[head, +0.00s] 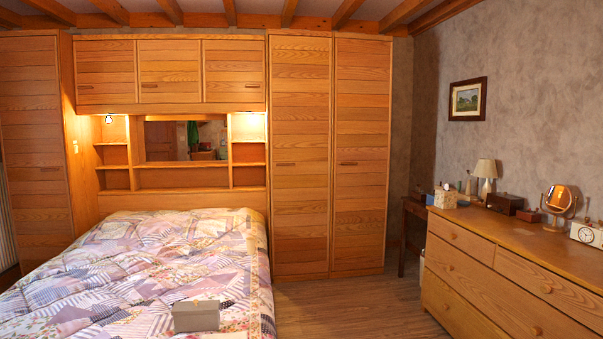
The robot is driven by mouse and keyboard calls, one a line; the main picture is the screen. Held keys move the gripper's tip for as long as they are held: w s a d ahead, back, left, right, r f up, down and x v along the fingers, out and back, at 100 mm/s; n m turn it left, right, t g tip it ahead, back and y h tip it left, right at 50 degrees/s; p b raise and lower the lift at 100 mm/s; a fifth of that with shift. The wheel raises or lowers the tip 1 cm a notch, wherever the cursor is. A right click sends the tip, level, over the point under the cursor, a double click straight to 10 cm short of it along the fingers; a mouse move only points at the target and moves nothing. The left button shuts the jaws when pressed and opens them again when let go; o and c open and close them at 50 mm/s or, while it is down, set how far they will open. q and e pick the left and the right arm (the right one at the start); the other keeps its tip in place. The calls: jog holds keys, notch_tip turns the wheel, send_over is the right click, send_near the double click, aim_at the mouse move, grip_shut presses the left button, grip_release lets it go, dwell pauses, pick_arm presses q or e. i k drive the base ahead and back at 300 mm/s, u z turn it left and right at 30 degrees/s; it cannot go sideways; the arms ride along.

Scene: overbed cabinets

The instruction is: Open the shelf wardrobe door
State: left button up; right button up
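A tall wooden wardrobe stands right of the bed, with a left door (301,110) and a right door (362,110), both shut. The left door has a small dark horizontal handle (285,164) near its left edge. The right door has a similar handle (348,163), also near its left edge. Another tall wardrobe door (33,110) is at the far left, shut, with a handle (49,169). I cannot tell from the picture which door is the shelf wardrobe's. Neither of my grippers is in view.
A bed (130,265) with a patchwork cover fills the lower left; a grey box-like thing (196,316) shows over it. A wooden dresser (490,262) stands at the right. Bare floor (345,305) lies between bed and dresser, before the wardrobe. Overhead cabinets (170,72) are shut.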

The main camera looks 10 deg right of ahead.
aim_at(300, 80)
jog(key=z, duration=0.5)
jog(key=k, duration=0.65)
jog(key=z, duration=0.65)
jog(key=i, duration=2.2)
jog(key=u, duration=0.7)
jog(key=i, duration=2.35)
jog(key=u, duration=0.6)
jog(key=i, duration=2.8)
jog(key=z, duration=0.1)
